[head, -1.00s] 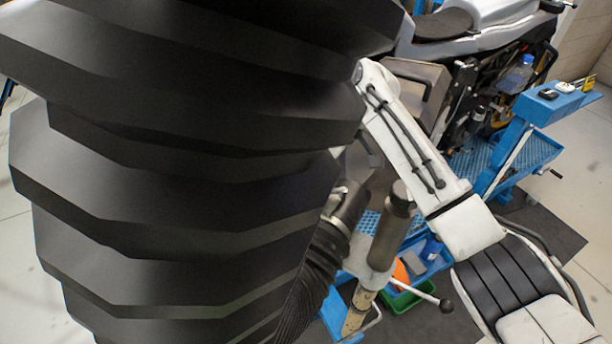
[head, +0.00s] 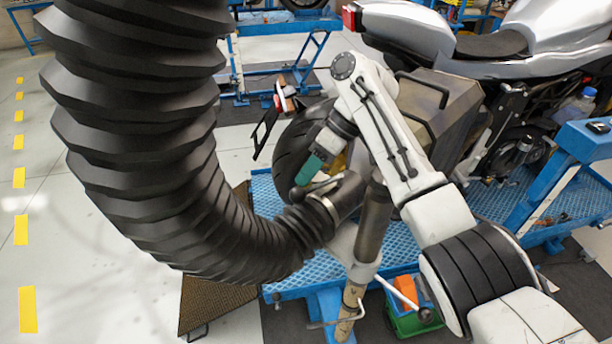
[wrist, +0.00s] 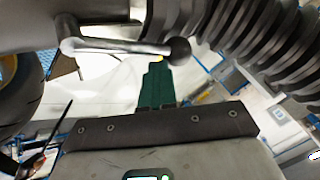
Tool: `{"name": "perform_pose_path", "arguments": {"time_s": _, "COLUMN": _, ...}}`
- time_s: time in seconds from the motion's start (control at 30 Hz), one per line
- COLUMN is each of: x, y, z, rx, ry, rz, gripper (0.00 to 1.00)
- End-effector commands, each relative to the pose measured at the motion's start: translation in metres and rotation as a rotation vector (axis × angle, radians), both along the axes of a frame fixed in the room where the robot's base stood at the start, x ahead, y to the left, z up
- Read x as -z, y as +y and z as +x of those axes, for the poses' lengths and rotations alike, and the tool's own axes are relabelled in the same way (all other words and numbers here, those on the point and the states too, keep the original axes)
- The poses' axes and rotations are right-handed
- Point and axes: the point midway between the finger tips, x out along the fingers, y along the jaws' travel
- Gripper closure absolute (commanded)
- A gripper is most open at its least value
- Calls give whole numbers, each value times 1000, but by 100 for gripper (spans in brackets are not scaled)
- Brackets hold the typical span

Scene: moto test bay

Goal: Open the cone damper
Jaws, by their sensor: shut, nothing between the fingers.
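The cone (head: 345,196) is the dark, metal-banded mouth at the end of a ribbed black hose (head: 150,150), at the middle of the head view. The damper lever (head: 318,186) is a short metallic bar on its upper side, ending in a dark ball knob (head: 295,194). The lever (wrist: 120,45) and knob (wrist: 180,51) cross the top of the wrist view. My gripper (head: 303,180) has green fingers, shut and empty, pointing down just above the knob. In the wrist view, the fingertips (wrist: 158,66) are close to the knob; I cannot tell whether they touch. The damper plate is hidden.
A silver motorcycle (head: 450,40) with a boxy side case (head: 440,105) stands behind on a blue lift (head: 535,180). A green bin (head: 415,322) sits below. Open floor lies left.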

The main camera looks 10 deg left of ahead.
Motion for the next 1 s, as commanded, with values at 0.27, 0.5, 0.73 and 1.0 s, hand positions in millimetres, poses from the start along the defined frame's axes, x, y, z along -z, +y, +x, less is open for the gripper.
{"name": "perform_pose_path", "arguments": {"time_s": 0.27, "x": 3, "y": 4, "z": -8, "rx": -81, "ry": 8, "rz": 4, "gripper": 100}}
{"name": "perform_pose_path", "arguments": {"time_s": 0.5, "x": 3, "y": 3, "z": -9, "rx": -107, "ry": 9, "rz": 5, "gripper": 100}}
{"name": "perform_pose_path", "arguments": {"time_s": 0.73, "x": 3, "y": 2, "z": -10, "rx": -114, "ry": 9, "rz": 4, "gripper": 100}}
{"name": "perform_pose_path", "arguments": {"time_s": 1.0, "x": 4, "y": 2, "z": -10, "rx": -113, "ry": 9, "rz": 4, "gripper": 100}}
